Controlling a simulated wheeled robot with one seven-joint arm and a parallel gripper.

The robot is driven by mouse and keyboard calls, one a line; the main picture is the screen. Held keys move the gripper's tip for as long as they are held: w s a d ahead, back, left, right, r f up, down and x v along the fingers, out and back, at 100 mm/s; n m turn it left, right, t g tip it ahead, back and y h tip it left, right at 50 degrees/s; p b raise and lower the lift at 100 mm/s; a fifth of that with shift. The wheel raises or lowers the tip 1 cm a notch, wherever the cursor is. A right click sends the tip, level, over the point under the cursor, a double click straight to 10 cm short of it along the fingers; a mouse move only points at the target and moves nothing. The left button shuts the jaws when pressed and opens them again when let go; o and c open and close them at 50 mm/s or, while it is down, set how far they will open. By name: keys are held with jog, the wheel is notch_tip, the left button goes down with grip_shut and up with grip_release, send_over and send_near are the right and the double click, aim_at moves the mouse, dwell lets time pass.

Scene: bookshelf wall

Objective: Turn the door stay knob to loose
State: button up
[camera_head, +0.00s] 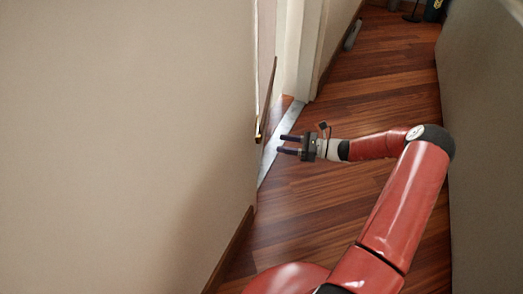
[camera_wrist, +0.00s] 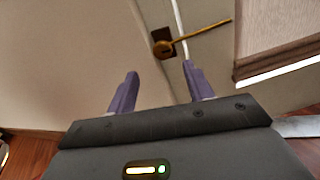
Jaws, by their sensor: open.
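A brass fitting (camera_head: 259,129) is on the edge of the wall or door panel at the left in the head view. In the wrist view it shows as a brass lever (camera_wrist: 200,35) with a round boss on a dark plate, beyond my fingers. I cannot tell whether this is the door stay knob; no other knob is clearly visible. My gripper (camera_head: 281,144) is open and empty, with two dark fingers pointing left, close to the fitting but apart from it. In the wrist view my gripper (camera_wrist: 160,72) points up towards the fitting, with nothing between the fingers.
A broad beige wall (camera_head: 120,140) fills the left. A white door frame (camera_head: 302,50) stands behind my gripper, with a grey threshold strip (camera_head: 284,122) on the floor. A grey surface (camera_head: 485,150) bounds the right. The wooden floor (camera_head: 385,60) between is mostly clear.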

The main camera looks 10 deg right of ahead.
aim_at(257, 139)
jog(key=x, duration=0.7)
jog(key=shift+w+f+m+t+p, duration=0.15)
jog(key=shift+w+m+t+p, duration=0.15)
jog(key=shift+m+p, duration=0.1)
jog(key=shift+s, duration=0.1)
jog(key=c, duration=1)
